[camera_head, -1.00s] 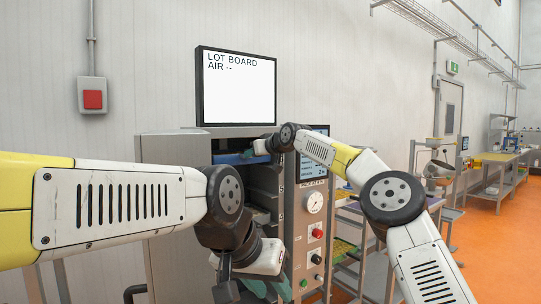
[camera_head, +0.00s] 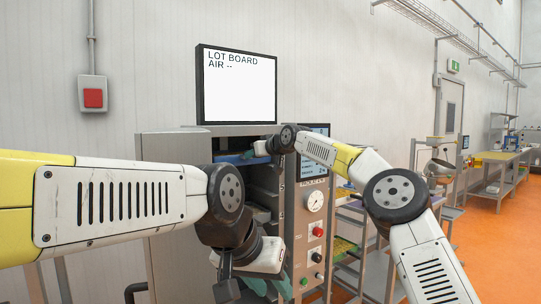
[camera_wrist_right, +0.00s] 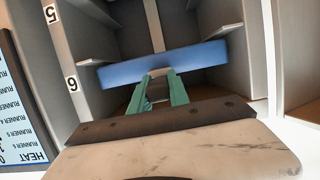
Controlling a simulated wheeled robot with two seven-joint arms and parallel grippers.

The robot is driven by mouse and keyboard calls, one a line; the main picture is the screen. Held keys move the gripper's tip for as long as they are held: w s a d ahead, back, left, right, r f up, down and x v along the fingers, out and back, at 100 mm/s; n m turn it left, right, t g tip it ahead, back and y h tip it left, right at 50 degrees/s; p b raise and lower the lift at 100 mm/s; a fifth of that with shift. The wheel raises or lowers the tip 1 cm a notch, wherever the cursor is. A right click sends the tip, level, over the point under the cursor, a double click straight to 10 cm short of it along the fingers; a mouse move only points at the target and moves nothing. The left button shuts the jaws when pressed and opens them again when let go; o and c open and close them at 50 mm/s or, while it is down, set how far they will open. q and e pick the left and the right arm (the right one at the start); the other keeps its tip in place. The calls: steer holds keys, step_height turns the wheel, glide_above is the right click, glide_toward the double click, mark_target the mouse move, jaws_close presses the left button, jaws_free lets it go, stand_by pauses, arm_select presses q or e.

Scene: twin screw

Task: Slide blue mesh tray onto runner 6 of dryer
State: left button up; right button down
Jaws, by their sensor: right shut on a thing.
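The blue mesh tray (camera_wrist_right: 120,72) shows as a long blue front edge inside the dryer (camera_head: 178,142), level with the label 6 (camera_wrist_right: 72,84) in the right wrist view. It spans between the ledges on both side walls; whether it rests on them is unclear. My right gripper (camera_wrist_right: 158,80) is shut on the middle of that edge with its green fingers. In the head view it reaches into the dryer's upper opening (camera_head: 258,148), where a bit of blue (camera_head: 230,158) shows. My left gripper (camera_head: 270,285) hangs low before the dryer, its fingers partly hidden.
The dryer's control panel (camera_head: 313,225) with gauge and buttons stands right of the opening, close to my right arm. A label 5 (camera_wrist_right: 50,14) marks another runner. A rack (camera_head: 348,235) stands further right. The lot board (camera_head: 238,85) is above the dryer.

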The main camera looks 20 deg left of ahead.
steer(key=shift+f, duration=0.25)
stand_by(0.5)
steer(key=c, duration=1.2)
jaws_free()
steer(key=shift+o, duration=0.2)
steer(key=shift+f, duration=0.25)
steer(key=shift+s+d+r, duration=0.15)
steer(key=shift+d+r, duration=0.05)
steer(key=shift+d, duration=0.05)
steer(key=v, duration=0.7)
steer(key=shift+s+d+r, duration=0.1)
